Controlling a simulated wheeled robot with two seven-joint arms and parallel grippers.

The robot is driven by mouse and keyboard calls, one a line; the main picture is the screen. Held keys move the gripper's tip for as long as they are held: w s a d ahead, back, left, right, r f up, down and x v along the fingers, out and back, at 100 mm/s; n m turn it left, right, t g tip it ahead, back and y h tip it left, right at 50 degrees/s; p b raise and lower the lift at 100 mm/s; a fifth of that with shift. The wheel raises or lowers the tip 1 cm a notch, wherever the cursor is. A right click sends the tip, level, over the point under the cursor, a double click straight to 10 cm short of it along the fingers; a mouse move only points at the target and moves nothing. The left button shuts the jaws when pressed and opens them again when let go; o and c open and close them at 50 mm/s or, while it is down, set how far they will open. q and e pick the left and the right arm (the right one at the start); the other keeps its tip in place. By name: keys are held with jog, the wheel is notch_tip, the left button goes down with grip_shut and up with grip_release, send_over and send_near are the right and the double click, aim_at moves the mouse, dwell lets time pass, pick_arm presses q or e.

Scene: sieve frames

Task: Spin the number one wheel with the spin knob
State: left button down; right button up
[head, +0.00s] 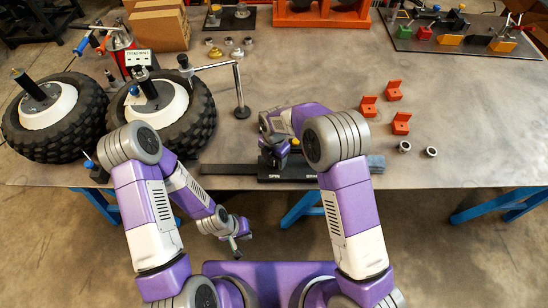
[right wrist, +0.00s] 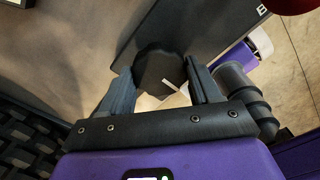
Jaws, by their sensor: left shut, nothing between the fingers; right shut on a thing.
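Two black knobbly tyres with white hubs stand at the left of the table, a far left wheel (head: 28,128) and a nearer wheel (head: 197,122). I cannot read which is number one. A black control panel (head: 297,172) lettered "SPIN" lies at the table's front edge. My right gripper (head: 274,158) is over its SPIN end, shut on the black spin knob (right wrist: 158,66), which has a white pointer line. The head view mostly hides that knob behind the gripper. My left gripper (head: 238,238) is shut and empty, in front of the table edge.
A red tool stand with a small sign (head: 138,58) is behind the wheels. A chrome post (head: 239,88) stands right of the nearer wheel. Orange brackets (head: 369,106) and small metal cups (head: 404,146) lie on the right.

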jog(key=shift+c, duration=0.7)
jog(key=shift+m, duration=0.3)
